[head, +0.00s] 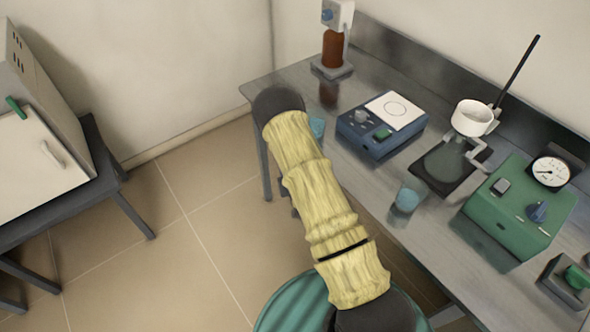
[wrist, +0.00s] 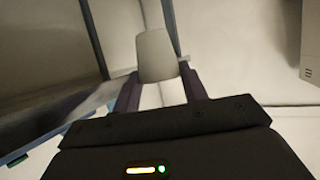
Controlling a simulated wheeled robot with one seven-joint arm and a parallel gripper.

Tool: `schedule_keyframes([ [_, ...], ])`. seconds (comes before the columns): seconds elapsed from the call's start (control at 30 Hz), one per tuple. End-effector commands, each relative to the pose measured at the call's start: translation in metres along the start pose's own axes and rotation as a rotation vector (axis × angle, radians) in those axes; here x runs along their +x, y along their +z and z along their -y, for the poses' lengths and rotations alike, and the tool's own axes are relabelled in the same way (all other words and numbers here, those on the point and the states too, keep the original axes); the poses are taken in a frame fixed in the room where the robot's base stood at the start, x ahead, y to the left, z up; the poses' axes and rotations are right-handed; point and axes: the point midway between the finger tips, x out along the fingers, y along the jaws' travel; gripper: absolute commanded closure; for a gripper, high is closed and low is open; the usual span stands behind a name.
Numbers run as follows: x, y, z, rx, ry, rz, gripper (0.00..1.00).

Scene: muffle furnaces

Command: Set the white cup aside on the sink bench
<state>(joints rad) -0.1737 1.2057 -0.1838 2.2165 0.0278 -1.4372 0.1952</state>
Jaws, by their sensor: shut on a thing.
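My gripper (wrist: 160,82) has its two dark fingers on either side of a pale, whitish cup (wrist: 157,55), which it holds in the wrist view. In the head view my arm in its yellow sleeve reaches toward the left end of a metal-topped bench (head: 285,82); the fingers and the held cup are hidden there. I cannot tell whether the held cup touches any surface. No sink basin can be made out.
On the bench stand a brown bottle device (head: 336,50), a blue instrument (head: 382,125), a white vessel (head: 473,117) on a ring stand, a blue-filled beaker (head: 407,198) and a green gauge box (head: 520,208). A furnace (head: 40,140) stands on a dark table at left.

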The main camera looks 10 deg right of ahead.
Motion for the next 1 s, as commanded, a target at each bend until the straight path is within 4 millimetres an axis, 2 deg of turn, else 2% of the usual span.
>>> schedule_keyframes([
  [0.3, 0.001, -0.002, -0.002, 0.005, 0.005, -0.006, 0.79],
  [0.4, 0.008, 0.016, 0.000, 0.000, 0.003, -0.005, 0.79],
  [0.67, 0.018, 0.041, 0.000, 0.000, 0.003, -0.005, 0.79],
  [1.0, 0.018, 0.041, 0.000, 0.001, 0.004, -0.005, 0.79],
])
